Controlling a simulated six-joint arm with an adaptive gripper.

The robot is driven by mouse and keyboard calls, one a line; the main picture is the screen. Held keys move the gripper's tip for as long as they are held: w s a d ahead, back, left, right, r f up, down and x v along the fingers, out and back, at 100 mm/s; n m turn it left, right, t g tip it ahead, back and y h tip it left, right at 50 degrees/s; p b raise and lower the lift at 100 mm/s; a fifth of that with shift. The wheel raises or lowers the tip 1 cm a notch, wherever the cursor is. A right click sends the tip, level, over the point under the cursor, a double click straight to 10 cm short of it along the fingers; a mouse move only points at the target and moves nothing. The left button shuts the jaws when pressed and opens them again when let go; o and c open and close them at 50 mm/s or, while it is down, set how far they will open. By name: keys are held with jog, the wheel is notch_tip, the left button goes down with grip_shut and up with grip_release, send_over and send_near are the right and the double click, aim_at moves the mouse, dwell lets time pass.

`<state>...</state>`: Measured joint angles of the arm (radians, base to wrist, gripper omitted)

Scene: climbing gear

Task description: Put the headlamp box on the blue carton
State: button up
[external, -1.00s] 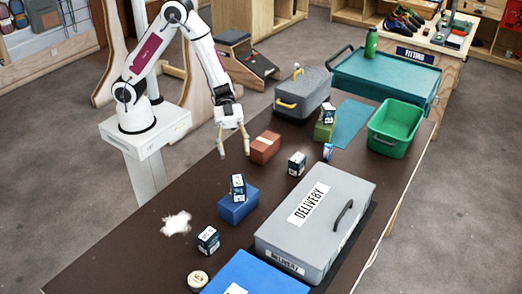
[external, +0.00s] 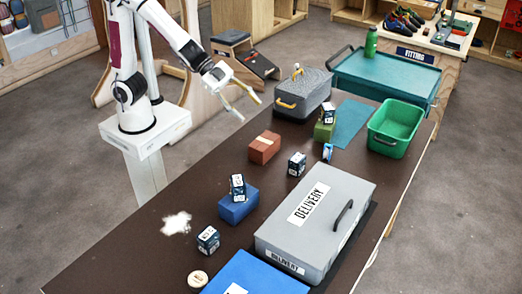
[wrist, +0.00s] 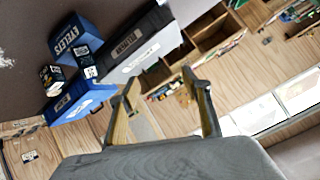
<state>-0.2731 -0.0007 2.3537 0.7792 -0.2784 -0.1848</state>
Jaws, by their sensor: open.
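The small blue carton (external: 239,208) stands on the dark table, left of the grey delivery case. A small dark box with white print (external: 238,186) rests on top of it, apart from my gripper. Similar boxes stand on the table in front of it (external: 208,239) and behind it to the right (external: 297,164); another sits on a green block (external: 328,115). The print is too small to tell which is the headlamp box. My gripper (external: 249,110) is open and empty, raised above the table's far left side. Its spread fingers also show in the wrist view (wrist: 160,80).
The grey delivery case (external: 335,205) takes up the table's right front, with a large blue box (external: 255,275) before it. A terracotta block (external: 264,148), grey toolbox (external: 303,95) and green bin (external: 397,127) stand farther back. A white patch (external: 176,223) lies front left.

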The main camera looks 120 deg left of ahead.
jog(key=s+r+n+g+y, duration=0.2)
jog(key=s+r+n, duration=0.15)
jog(key=s, duration=0.95)
jog(key=s+d+f+g+h, duration=0.1)
jog(key=s+d, duration=0.3)
jog(key=s, duration=0.4)
jog(key=s+d+n+g+h, duration=0.1)
jog(key=s+d+g, duration=0.1)
jog(key=s+d, duration=0.3)
jog(key=s, duration=0.3)
jog(key=shift+s+f+g, duration=0.15)
jog(key=shift+f+g, duration=0.25)
